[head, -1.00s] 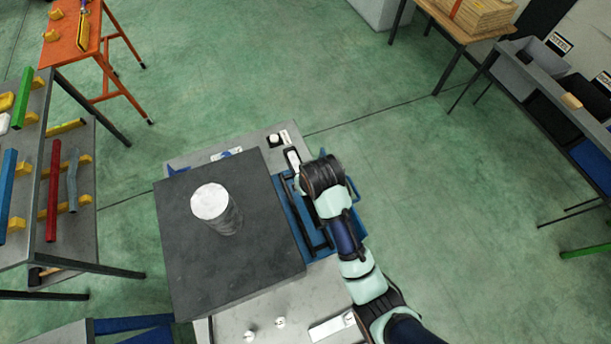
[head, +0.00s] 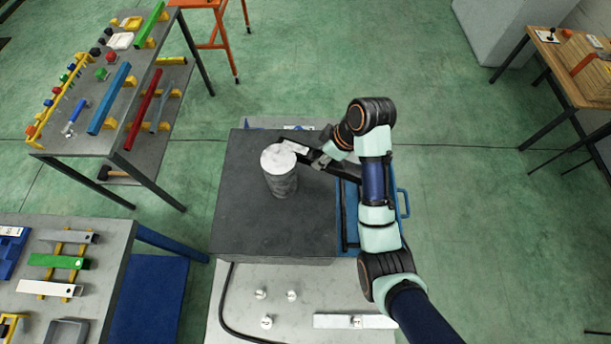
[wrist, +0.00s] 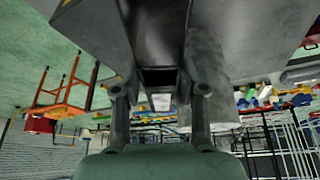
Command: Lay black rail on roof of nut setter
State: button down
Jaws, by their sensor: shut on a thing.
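My gripper (head: 318,161) reaches left from the arm, just right of a pale grey cylinder (head: 281,182). It is shut on the black rail (head: 342,174), which slants over the right side of a large dark grey block (head: 240,205). Gap or contact between rail and block cannot be told. The cylinder stands upright on the block's flat top. Neither block nor cylinder is marked as the nut setter. The upside-down wrist view shows the fingers (wrist: 160,95) around the rail's dark end (wrist: 158,78), with the cylinder (wrist: 207,75) close beside it.
A blue frame (head: 350,215) lies right of the block. The light bench (head: 245,300) in front carries small knobs, a pale bar and a black cable. Racks with coloured bars (head: 95,160) stand left. Green floor (head: 480,220) is open to the right.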

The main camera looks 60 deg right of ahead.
notch_tip(320, 180, down, 4)
jog(key=shift+s+r, duration=0.15)
jog(key=shift+r, duration=0.1)
jog(key=shift+d+f, duration=0.1)
jog(key=shift+f, duration=2.15)
jog(key=shift+f, duration=0.15)
jog(key=c, duration=0.7)
grip_release()
jog(key=shift+o, duration=0.2)
jog(key=p+v, duration=0.1)
jog(key=v, duration=0.5)
jog(key=p+v, duration=0.2)
jog(key=v, duration=0.4)
jog(key=shift+w, duration=0.25)
jog(key=shift+s+r+p, duration=0.1)
jog(key=shift+r+p, duration=0.15)
jog(key=shift+p, duration=0.2)
